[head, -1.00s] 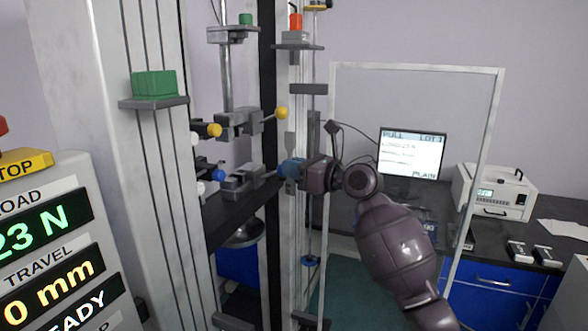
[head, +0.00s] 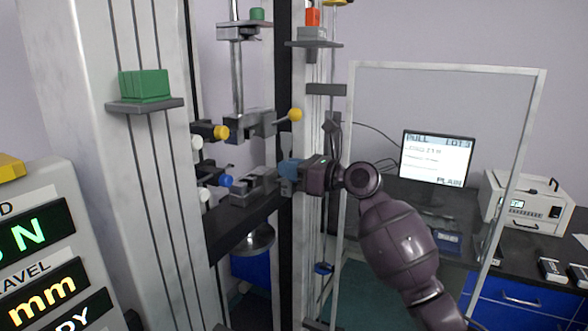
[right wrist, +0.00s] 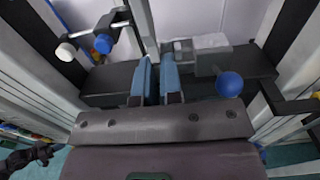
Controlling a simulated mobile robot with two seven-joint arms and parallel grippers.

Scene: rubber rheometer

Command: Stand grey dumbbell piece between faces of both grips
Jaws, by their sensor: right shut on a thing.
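My right gripper (head: 288,172) is shut at the right of the lower grip, its blue fingers level with it. In the right wrist view its fingers (right wrist: 154,80) have a narrow gap between them. The upper grip (head: 250,123) hangs above with yellow knobs (head: 295,114). A dark shape at lower left of the wrist view may be my left gripper.
A thick grey column (head: 150,190) with a green block (head: 144,86) stands at the left. A clear framed guard (head: 440,68) stands open at the right, by my right arm. Behind it are a monitor (head: 437,158) and a white instrument (head: 520,208) on a bench.

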